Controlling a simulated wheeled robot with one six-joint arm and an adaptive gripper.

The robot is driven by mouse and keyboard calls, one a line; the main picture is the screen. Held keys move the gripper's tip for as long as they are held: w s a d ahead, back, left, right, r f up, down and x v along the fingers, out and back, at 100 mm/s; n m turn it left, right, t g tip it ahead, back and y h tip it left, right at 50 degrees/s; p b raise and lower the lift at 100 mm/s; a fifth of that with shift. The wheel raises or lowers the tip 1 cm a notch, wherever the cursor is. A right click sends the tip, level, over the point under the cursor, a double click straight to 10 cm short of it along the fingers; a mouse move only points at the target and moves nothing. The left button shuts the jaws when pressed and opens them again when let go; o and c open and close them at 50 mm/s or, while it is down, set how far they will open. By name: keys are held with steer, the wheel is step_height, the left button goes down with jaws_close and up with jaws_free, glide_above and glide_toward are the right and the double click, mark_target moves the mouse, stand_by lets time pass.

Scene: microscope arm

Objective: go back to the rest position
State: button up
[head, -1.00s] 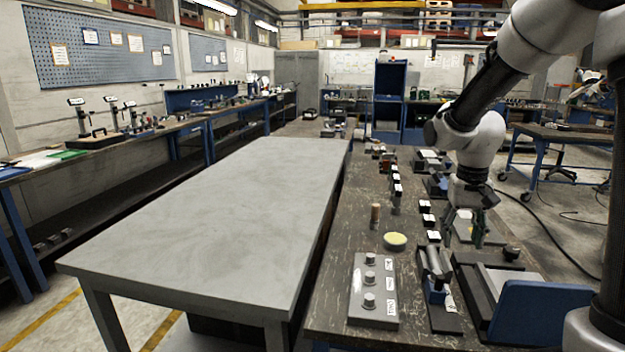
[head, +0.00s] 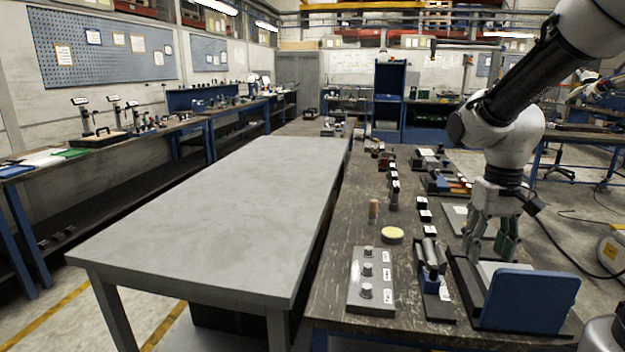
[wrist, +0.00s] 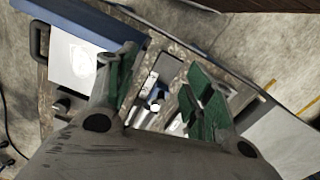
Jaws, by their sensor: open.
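My gripper (head: 490,240) hangs from my arm, pointing down over the right part of the dark workbench (head: 335,290) in the head view. Its green-padded fingers stand apart with nothing between them. In the wrist view my gripper (wrist: 158,95) is open too, above the bench. Below it, the wrist view shows a white-labelled fixture with a metal cylinder (wrist: 158,98). A blue panel (head: 530,300) stands close in front of my gripper in the head view. Whether the fingertips touch anything is hard to tell.
Several small labelled fixtures run along the bench. The large grey table (head: 220,200) is bare.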

steer(key=s+d+r+t, duration=0.1)
steer(key=s+r+t, duration=0.3)
steer(key=s+r, duration=0.4)
steer(key=s, duration=0.3)
steer(key=shift+s+d+r+t, duration=0.15)
steer(key=shift+s+r+t, duration=0.1)
steer(key=shift+s+t, duration=0.1)
